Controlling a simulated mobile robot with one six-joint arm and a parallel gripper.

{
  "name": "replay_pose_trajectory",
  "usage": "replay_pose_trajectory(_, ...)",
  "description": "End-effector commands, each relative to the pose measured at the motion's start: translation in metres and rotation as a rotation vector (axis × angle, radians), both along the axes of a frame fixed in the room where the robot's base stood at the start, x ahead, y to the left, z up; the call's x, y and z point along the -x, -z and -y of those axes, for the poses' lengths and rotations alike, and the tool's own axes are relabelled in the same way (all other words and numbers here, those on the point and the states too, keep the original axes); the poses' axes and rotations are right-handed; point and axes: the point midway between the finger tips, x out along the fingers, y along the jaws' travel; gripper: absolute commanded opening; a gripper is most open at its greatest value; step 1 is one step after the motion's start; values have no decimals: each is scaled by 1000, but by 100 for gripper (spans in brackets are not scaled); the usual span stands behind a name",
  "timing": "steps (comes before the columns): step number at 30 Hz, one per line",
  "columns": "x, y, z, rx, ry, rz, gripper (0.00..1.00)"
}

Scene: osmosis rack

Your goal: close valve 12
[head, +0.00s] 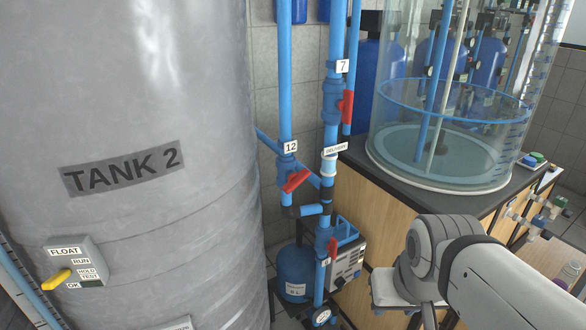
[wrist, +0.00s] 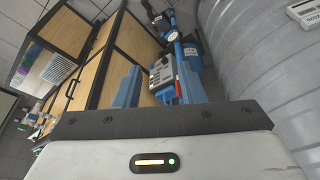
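Valve 12 has a red lever handle (head: 295,180) on a vertical blue pipe, just below a white label reading 12 (head: 290,147) in the head view. The handle lies slanted across the pipe, rising to the right. My gripper is outside the head view, where only my arm shows at lower right. In the wrist view my gripper (wrist: 160,84) has its two blue fingers well apart, with nothing held between them. It is clear of valve 12, and I cannot make out valve 12 in the wrist view.
The grey Tank 2 (head: 120,120) fills the left. Valve 7's red handle (head: 347,107) is upright, close to the right of valve 12. Another red handle (head: 332,246) is lower, beside a control box (head: 347,264). A wooden cabinet (head: 375,200) with a clear tank (head: 440,150) stands right.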

Motion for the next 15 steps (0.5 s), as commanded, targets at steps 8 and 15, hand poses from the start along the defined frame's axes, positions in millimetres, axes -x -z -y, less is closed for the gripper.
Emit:
replay_pose_trajectory(8, -32, 7, 10, 43, -17, 91, 55)
replay_pose_trajectory(15, -161, 11, 6, 181, -190, 500, 75)
